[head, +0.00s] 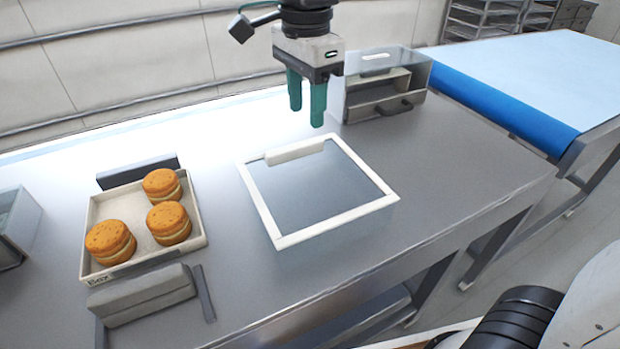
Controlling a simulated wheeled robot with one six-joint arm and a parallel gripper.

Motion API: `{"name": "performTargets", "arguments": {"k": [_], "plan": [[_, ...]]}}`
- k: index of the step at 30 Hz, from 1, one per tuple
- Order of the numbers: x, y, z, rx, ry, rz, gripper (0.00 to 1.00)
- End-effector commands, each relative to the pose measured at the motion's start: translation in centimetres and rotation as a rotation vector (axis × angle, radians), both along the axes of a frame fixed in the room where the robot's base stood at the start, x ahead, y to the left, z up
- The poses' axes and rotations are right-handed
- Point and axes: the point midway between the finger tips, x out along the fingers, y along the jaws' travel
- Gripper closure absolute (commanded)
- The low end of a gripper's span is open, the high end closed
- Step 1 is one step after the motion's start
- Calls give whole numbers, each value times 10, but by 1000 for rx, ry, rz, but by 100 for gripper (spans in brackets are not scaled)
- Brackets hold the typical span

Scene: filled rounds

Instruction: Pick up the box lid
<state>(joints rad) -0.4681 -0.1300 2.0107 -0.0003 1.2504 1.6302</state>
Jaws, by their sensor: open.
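The box lid (285,241) is a square white frame with a clear, see-through middle, lying on the metal table right of centre. A white raised strip (294,151) runs along its far edge. My gripper (308,112) has two green fingers pointing down, open and empty. In the picture it hangs just above the lid's far edge, apart from it. The open box (203,241) is a shallow pale tray marked "Box" at the left. It holds three orange-brown filled rounds (166,220).
A clear-fronted bin with a handle (385,95) stands behind the lid to the right. Grey blocks stand before (143,295) and behind (137,170) the box. A clear container (17,228) is at the far left. A blue conveyor (510,105) lies right. Table right of the lid is clear.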

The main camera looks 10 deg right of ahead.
Motion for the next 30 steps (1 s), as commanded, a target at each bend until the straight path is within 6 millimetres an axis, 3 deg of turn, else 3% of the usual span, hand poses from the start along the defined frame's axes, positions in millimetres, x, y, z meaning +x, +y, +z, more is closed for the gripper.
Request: {"name": "performTargets", "arguments": {"k": [3, 6, 21, 30], "plan": [[10, 22, -3, -4, 8, -87, 56], [12, 27, -9, -5, 12, -124, 56], [16, 18, -72, -5, 12, -129, 56], [16, 18, -81, -4, 9, -129, 56]]}}
